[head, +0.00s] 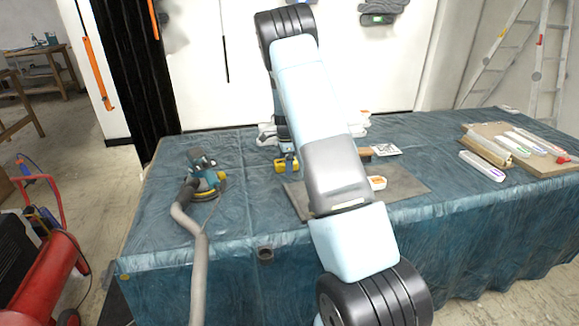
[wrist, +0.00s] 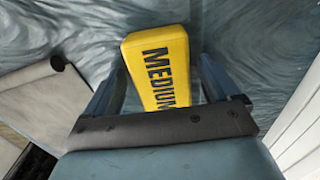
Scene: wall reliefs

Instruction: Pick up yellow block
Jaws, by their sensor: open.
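The yellow block (wrist: 160,65), printed with "MEDIUM", lies on the blue cloth and fills much of the space between my gripper's fingers in the wrist view. It shows small in the head view (head: 280,166), left of my arm and near the grey mat. My gripper (wrist: 160,78) is open, with one finger on each side of the block. A narrow gap shows beside the block, and I cannot tell whether either finger touches it. The near end of the block is hidden by the gripper's body. My arm hides much of the gripper in the head view.
A blue sander (head: 203,172) with a grey hose (head: 198,255) is at the left of the table. A grey mat (head: 405,185) lies under and right of my arm. A board (head: 545,168) with several tubes is at the right. Bare cloth lies at front right.

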